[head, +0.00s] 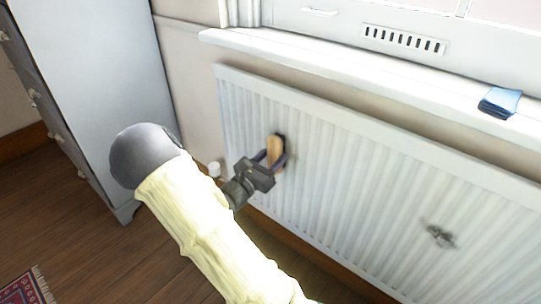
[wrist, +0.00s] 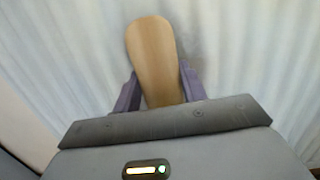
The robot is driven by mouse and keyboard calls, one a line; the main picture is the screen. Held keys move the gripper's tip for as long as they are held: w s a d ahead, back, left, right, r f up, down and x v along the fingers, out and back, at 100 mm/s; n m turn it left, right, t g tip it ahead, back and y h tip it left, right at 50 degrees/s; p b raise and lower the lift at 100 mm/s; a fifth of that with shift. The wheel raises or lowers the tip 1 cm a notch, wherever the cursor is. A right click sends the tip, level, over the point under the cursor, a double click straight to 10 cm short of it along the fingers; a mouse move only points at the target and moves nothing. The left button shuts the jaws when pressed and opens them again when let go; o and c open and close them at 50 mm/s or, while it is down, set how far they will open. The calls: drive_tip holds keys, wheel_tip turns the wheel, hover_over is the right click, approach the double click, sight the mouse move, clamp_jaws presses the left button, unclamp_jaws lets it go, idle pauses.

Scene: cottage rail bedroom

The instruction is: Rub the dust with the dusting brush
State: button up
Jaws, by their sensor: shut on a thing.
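My gripper (head: 270,162) is shut on the dusting brush (head: 274,146), which has a tan wooden back. The brush is against or very close to the left part of the white ribbed radiator; exact contact is hard to tell. In the wrist view the brush (wrist: 153,50) points away between the purple fingers of my gripper (wrist: 160,88). Its bristles are mostly hidden. A faint grey smudge of dust (wrist: 194,42) shows beside it. Another, darker dust patch (head: 439,236) lies on the radiator further right.
The radiator (head: 340,190) hangs below a white windowsill (head: 300,58). A folded blue cloth (head: 500,101) lies on the sill at the right. A pale cabinet (head: 105,80) stands at the left.

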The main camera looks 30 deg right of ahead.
sight(299, 152)
drive_tip(key=shift+s+d, duration=0.35)
drive_tip(key=shift+s, duration=0.35)
drive_tip(key=shift+s+d, duration=0.3)
drive_tip(key=shift+s, duration=0.35)
drive_tip(key=shift+s+d+p, duration=0.1)
drive_tip(key=shift+s+p, duration=0.15)
drive_tip(key=shift+p, duration=0.05)
drive_tip(key=shift+s+d, duration=0.2)
drive_tip(key=shift+s, duration=0.55)
drive_tip(key=shift+s+d, duration=0.2)
drive_tip(key=shift+s, duration=0.5)
drive_tip(key=shift+p, duration=0.3)
drive_tip(key=shift+w+d+r+p, duration=0.1)
drive_tip(key=shift+r+p, duration=0.85)
drive_tip(key=shift+p, duration=0.1)
drive_tip(key=shift+w, duration=0.1)
